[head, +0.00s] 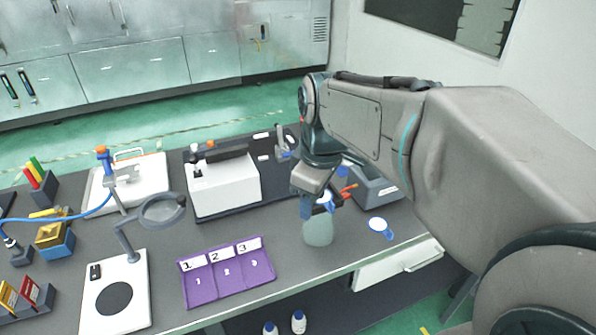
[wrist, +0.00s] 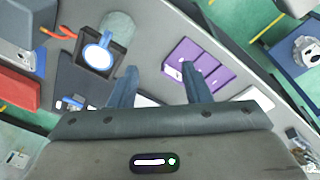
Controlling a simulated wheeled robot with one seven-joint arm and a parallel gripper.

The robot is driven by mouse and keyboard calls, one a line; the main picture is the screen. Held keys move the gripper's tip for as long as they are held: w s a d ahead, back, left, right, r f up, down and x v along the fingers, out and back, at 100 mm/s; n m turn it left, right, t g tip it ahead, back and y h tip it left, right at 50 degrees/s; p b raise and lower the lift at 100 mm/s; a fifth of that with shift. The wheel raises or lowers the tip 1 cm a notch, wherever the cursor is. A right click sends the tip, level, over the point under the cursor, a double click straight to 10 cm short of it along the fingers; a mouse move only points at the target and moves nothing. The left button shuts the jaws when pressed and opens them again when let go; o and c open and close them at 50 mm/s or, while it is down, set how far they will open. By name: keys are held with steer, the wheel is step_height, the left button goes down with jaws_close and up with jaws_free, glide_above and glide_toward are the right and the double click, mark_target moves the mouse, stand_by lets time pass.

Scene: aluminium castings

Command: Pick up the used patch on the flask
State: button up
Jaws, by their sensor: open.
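The flask (head: 319,232) is a pale green, rounded body near the table's front edge. It also shows at the top of the wrist view (wrist: 118,25). A white round patch with a blue rim and tab (wrist: 98,57) lies on a dark square piece (wrist: 81,72) beside the flask in that view. In the head view this patch (head: 326,200) is partly hidden by my gripper. I cannot tell whether the dark piece is joined to the flask. My gripper (wrist: 160,67) is open and empty, with the patch left of its fingers in the wrist view.
A second blue-rimmed white patch (head: 380,225) lies on the table to the right. Red-handled pliers (wrist: 58,32) lie near the dark piece. A purple numbered tray (head: 229,272) is left of the flask, and a white box machine (head: 224,187) stands behind it.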

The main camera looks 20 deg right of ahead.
mark_target(332, 202)
steer(key=w+d+r+n+g, duration=0.2)
steer(key=w+d+r+n, duration=0.35)
steer(key=d+n, duration=0.35)
steer(key=shift+n, duration=0.6)
steer(key=f, duration=0.4)
steer(key=a+f, duration=0.1)
steer(key=f, duration=0.9)
steer(key=shift+w+a+f, duration=0.1)
steer(key=shift+w+a, duration=0.1)
steer(key=shift+w, duration=0.2)
jaws_close()
